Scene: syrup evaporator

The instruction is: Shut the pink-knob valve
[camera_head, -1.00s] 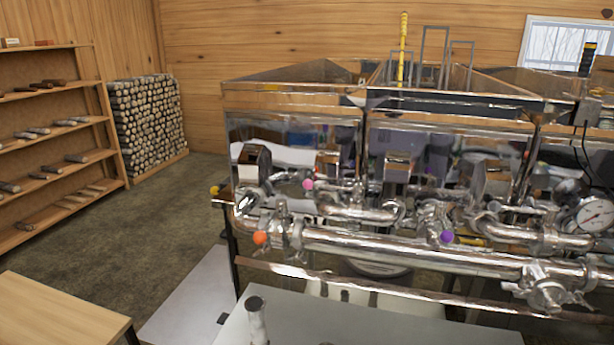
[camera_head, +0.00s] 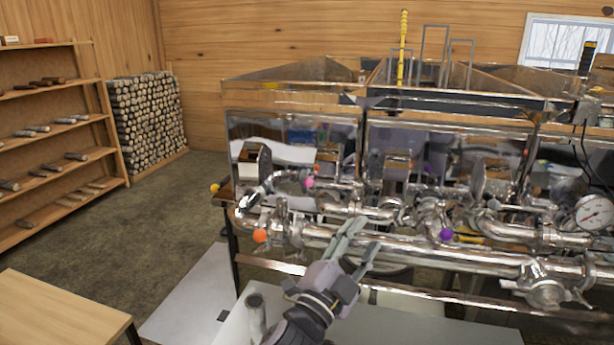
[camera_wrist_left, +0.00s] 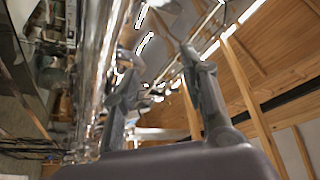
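The pink knob (camera_head: 308,183) is a small ball on the pipework at the front of the steel evaporator (camera_head: 440,135), left of its middle. It sits by a horizontal pipe behind the lower main pipe. My left gripper (camera_head: 366,236) is to the right of and below the knob in the head view, apart from it. Its two fingers are spread with nothing between them. The left wrist view also shows the open fingers (camera_wrist_left: 163,62), with shiny pipes on the left. I cannot make out the pink knob there. My right gripper is not in view.
Other knobs are near: orange (camera_head: 260,235), purple (camera_head: 446,234) and yellow (camera_head: 214,188). A pressure gauge (camera_head: 592,213) is at the far right. A grey surface (camera_head: 400,325) with an upright cylinder (camera_head: 255,315) lies below. Open floor (camera_head: 150,220) is at the left.

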